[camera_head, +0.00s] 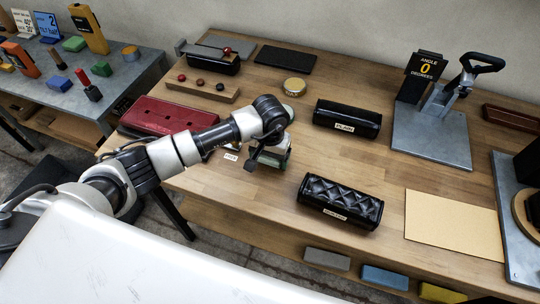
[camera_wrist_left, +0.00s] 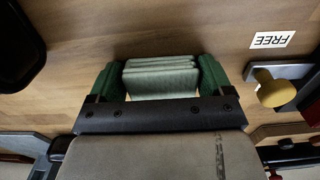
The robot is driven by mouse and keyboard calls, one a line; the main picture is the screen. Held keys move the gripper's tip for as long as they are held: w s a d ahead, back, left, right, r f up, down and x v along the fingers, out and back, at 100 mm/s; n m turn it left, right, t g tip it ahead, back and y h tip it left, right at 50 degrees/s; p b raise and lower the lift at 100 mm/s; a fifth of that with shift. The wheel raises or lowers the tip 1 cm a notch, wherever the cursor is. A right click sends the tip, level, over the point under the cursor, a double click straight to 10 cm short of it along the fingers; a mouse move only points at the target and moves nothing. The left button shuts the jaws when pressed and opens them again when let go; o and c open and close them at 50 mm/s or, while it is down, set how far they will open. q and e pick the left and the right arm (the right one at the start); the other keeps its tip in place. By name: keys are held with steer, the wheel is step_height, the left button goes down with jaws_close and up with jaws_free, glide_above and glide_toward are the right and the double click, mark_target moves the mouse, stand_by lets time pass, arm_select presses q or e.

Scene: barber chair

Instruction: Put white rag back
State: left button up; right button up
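My left gripper (camera_head: 268,160) reaches over the wooden bench from the left. In the left wrist view its green fingers (camera_wrist_left: 160,82) stand on both sides of a folded, pale grey-white rag (camera_wrist_left: 161,78) and touch its ends, so it looks shut on the rag. In the head view the rag is mostly hidden by the gripper and wrist. My right gripper is not in view.
A black roll (camera_head: 346,118) and a quilted black roll (camera_head: 340,202) lie right of the gripper. A red pad (camera_head: 184,117) lies left. A tan sheet (camera_head: 451,224), a metal stand (camera_head: 432,138) and a round yellow-topped tin (camera_head: 294,87) are around.

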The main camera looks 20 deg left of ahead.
arm_select(q)
steer(key=shift+o, duration=1.2)
steer(key=shift+r, duration=0.2)
step_height(320, 180, up, 12)
steer(key=b, duration=0.2)
steer(key=shift+b, duration=0.35)
